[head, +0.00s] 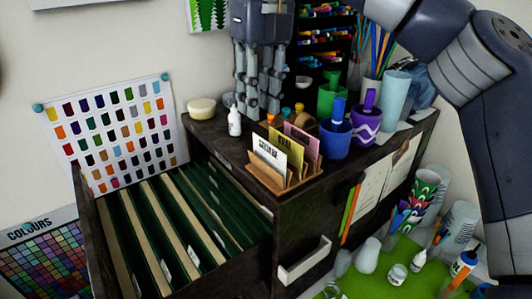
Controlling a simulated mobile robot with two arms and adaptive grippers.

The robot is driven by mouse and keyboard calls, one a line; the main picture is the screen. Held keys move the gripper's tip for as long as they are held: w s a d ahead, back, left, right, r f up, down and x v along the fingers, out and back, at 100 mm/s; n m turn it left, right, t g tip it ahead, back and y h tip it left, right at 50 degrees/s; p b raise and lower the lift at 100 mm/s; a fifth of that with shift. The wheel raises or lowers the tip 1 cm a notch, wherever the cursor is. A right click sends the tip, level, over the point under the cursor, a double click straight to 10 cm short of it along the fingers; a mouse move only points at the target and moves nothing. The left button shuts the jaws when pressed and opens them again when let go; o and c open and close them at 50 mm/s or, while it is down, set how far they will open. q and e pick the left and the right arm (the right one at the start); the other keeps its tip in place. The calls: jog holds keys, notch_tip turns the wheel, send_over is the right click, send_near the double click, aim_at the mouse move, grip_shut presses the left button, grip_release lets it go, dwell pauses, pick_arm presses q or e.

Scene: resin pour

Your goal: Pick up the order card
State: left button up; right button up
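A small wooden holder (284,180) stands on the dark cabinet top, near its front edge. It holds three upright cards: a white card (268,154) in front with dark printed lettering, a yellow card (288,148) behind it, and a pink card (303,141) at the back right. I cannot tell which one is the order card. My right gripper (259,104) hangs fingers down above and behind the holder, apart from the cards. Its fingers are parted and nothing shows between them. My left gripper is not in view.
A white bottle (234,122) and a pale bowl (201,108) stand left of my gripper. A blue cup (335,140), a purple cup (366,126) and a green container (328,100) stand to the right. An open drawer (88,222) with green files juts out at left.

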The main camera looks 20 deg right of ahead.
jog(key=d+r, duration=0.1)
jog(key=d, duration=0.1)
send_over(269, 145)
jog(key=w, duration=0.1)
notch_tip(269, 145, down, 4)
jog(key=shift+w+d+f+h+b, duration=0.15)
jog(key=shift+d+f+h+b, duration=0.15)
jog(key=shift+f, duration=0.25)
jog(key=shift+s+a+f, duration=0.1)
jog(key=shift+s+f, duration=0.15)
jog(key=shift+f, duration=0.2)
jog(key=f, duration=0.1)
jog(key=f+p, duration=0.2)
jog(key=shift+s+a+f, duration=0.15)
jog(key=shift+s+f, duration=0.1)
jog(key=shift+f, duration=0.4)
jog(key=shift+c, duration=0.6)
grip_shut()
